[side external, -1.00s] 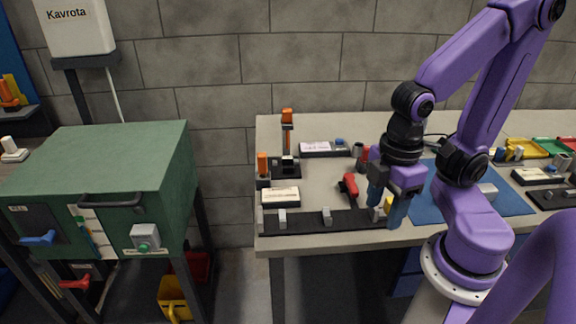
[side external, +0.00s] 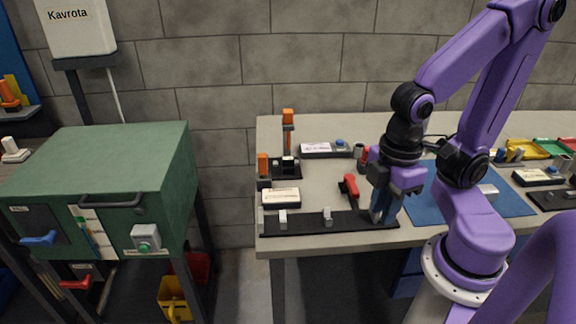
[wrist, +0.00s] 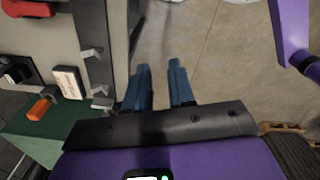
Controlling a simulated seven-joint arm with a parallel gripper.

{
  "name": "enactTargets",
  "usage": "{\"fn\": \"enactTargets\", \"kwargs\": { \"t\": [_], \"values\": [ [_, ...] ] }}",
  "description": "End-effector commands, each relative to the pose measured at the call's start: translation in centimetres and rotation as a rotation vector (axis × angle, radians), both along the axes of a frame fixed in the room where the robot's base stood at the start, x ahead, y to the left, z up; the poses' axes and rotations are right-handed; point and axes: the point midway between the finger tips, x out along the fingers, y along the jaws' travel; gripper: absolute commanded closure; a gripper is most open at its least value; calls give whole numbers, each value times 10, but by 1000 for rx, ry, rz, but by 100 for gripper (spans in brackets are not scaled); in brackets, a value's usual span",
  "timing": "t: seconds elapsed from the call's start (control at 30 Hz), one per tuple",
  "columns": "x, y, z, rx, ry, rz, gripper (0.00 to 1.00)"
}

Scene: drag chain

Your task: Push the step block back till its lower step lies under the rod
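My gripper (side external: 384,206) points down at the right end of a black strip (side external: 305,224) along the bench's front edge. In the wrist view its two blue fingers (wrist: 159,72) are apart, with only floor seen between them. I cannot surely pick out the step block or the rod. Small grey upright pieces stand on the strip, one at its left (side external: 283,217) and one near its middle (side external: 327,215); the strip's right end is partly hidden by my fingers. A black base (side external: 280,176) with orange-topped posts (side external: 288,118) stands at the bench's left.
A red tool (side external: 349,187) lies behind the strip. A labelled box (side external: 281,197) sits left of it, and another (side external: 317,149) farther back. A blue mat (side external: 424,207) lies to the right. Open floor drops away beyond the front edge. A green cabinet (side external: 110,165) stands left.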

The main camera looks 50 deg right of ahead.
Motion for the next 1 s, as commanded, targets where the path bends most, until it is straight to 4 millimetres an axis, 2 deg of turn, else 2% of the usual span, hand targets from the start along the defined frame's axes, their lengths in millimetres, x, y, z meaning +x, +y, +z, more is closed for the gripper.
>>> {"fn": "enactTargets", "kwargs": {
  "t": [0.03, 0.07, 0.17, 0.4, 0.7, 0.83, 1.0],
  "values": [
    [5, -1, -2, -14, -9, 12, 94],
    [10, -1, -3, -27, -20, 24, 100],
    [35, -6, -9, -96, -70, 95, 100],
    [121, -24, -24, -364, -187, 398, 100],
    [214, -40, -39, -685, -191, 845, 100],
    [241, -43, -46, -780, -162, 1016, 100],
    [260, -44, -52, -842, -135, 1148, 100]
  ]
}}
